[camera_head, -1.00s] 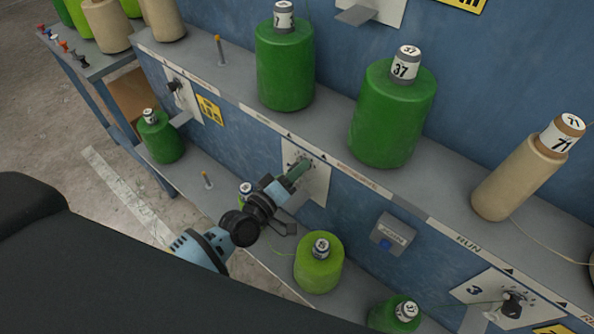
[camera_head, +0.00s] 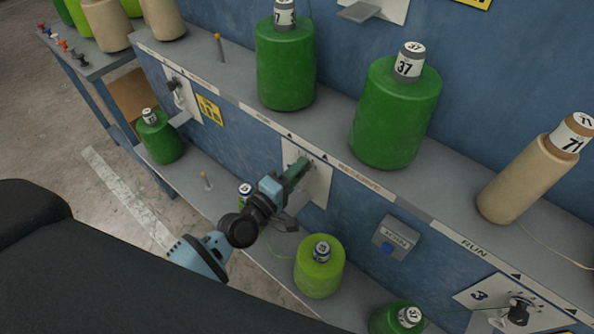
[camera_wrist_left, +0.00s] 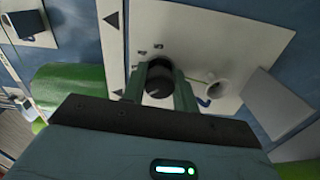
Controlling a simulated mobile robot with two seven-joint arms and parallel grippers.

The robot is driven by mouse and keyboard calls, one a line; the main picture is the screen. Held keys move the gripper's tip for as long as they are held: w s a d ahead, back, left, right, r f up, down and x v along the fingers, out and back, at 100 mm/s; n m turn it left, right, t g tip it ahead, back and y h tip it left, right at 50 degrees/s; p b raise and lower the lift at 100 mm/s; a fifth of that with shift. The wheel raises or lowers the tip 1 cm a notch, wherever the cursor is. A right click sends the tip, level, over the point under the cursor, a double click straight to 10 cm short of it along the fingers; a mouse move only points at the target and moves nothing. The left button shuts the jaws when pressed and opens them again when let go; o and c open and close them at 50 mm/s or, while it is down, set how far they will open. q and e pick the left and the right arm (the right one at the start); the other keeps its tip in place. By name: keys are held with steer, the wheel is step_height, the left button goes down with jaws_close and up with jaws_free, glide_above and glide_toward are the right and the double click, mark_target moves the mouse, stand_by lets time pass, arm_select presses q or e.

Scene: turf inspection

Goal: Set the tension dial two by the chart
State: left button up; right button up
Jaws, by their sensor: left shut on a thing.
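The dial (camera_wrist_left: 158,80) is a dark round knob on a white plate (camera_wrist_left: 225,50) in the left wrist view. My left gripper (camera_wrist_left: 160,92) is shut on it, one finger on each side. In the head view my left gripper (camera_head: 300,170) reaches the white plate (camera_head: 318,180) in the middle of the blue machine front and hides the dial there. The dial's number and pointer setting cannot be read. Another dial (camera_head: 519,311) sits on a plate marked 3 (camera_head: 483,297) at the lower right. My right gripper is not in view.
A lime cone (camera_head: 319,270) stands on the lower shelf below my gripper. A grey box with a blue button (camera_head: 395,238) is to the right. A yellow chart (camera_head: 208,109) is at the left.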

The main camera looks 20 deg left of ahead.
arm_select(q)
steer(key=o, duration=1)
steer(key=shift+s, duration=0.1)
steer(key=v, duration=0.7)
steer(key=shift+s+a, duration=0.15)
steer(key=shift+s, duration=0.15)
